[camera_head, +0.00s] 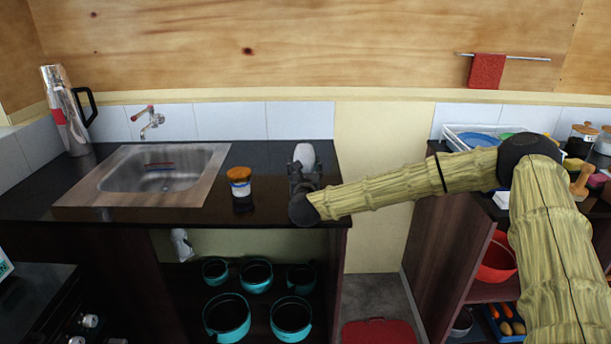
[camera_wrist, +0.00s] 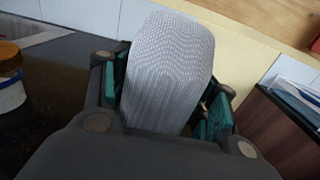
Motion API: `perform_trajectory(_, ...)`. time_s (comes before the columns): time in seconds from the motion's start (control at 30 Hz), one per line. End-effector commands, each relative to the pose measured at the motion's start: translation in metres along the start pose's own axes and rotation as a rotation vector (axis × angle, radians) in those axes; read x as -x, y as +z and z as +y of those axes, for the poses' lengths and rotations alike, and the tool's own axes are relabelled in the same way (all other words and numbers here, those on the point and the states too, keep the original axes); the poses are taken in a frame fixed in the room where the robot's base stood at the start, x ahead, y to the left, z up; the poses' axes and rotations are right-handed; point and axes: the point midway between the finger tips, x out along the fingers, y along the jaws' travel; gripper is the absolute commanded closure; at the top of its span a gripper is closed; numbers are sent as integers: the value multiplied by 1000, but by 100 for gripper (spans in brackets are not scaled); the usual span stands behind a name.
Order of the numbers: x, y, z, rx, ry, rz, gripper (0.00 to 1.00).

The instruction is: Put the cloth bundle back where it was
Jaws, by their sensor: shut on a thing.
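The cloth bundle (camera_head: 304,155) is a grey-white, finely patterned, rounded roll. It stands upright between the fingers of my gripper (camera_head: 303,178), over the right end of the dark counter. In the wrist view the bundle (camera_wrist: 168,72) fills the space between the green-padded fingers of my gripper (camera_wrist: 165,100), which is shut on it. The bundle's lower part is hidden by the gripper, so I cannot tell whether it touches the counter.
A jar with an orange lid (camera_head: 240,182) stands on the counter left of my gripper. A sink (camera_head: 165,172) is farther left, with a metal flask (camera_head: 66,115) beyond. Teal pots (camera_head: 227,316) sit on the shelf below. A gap separates this counter from the right-hand shelf unit, which holds a white tray (camera_head: 452,140).

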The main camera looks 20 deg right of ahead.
Motion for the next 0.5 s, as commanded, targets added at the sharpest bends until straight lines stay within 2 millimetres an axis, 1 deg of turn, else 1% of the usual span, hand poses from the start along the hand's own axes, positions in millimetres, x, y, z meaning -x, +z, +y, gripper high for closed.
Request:
perform_trajectory(0.1, -8, 0, -4, 0, -1, 0, 68)
perform_trajectory(0.33, -6, -32, -3, 1, -1, 2, 68)
perform_trajectory(0.5, -6, -36, -3, 0, 0, 0, 68)
